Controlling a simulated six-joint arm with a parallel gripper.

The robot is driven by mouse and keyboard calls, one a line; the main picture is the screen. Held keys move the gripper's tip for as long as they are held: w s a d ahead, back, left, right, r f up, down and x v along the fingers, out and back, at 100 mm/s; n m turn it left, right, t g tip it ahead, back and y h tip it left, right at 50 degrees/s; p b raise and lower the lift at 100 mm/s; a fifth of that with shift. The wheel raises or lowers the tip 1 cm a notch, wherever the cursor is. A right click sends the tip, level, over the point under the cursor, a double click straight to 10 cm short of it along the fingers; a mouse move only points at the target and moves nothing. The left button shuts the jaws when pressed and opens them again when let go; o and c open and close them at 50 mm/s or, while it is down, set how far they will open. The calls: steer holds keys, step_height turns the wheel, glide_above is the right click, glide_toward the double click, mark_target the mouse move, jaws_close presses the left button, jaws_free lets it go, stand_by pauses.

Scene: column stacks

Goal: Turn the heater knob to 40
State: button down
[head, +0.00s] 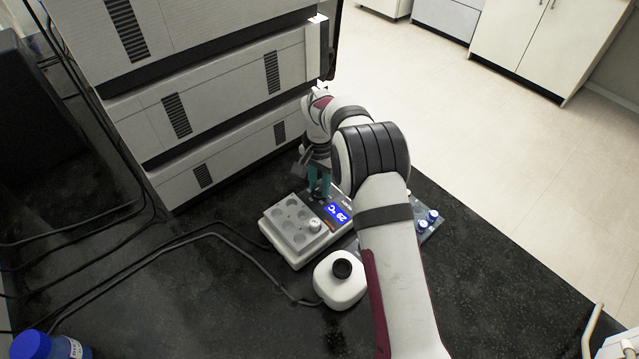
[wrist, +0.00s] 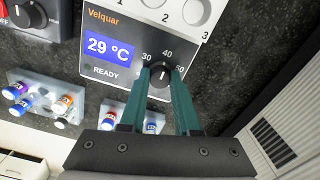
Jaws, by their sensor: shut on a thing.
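The heater (head: 272,232) is a pale block with round wells and a blue display; it stands on the dark bench in the head view. In the wrist view its front panel (wrist: 110,80) shows "Velquar", a display (wrist: 110,47) reading 29 °C and the word READY. The dark knob (wrist: 160,76) sits below a scale marked 30, 40 and 50. My gripper (wrist: 160,82) has its teal fingers shut on the knob, one on each side. The knob's pointer is too small to read surely. In the head view my gripper (head: 318,192) is at the panel and hides the knob.
A white device with a black cup (head: 342,270) stands close in front of the heater. Racks with several capped tubes (wrist: 45,97) lie near the panel. Stacked grey cabinets (head: 225,165) rise behind. Cables cross the bench at left; a blue-capped bottle (head: 35,345) is at front left.

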mark_target(320, 188)
stand_by(0.4)
steer(key=c, duration=0.6)
jaws_free()
steer(key=shift+r, duration=0.1)
step_height(320, 188, up, 16)
steer(key=shift+f, duration=0.2)
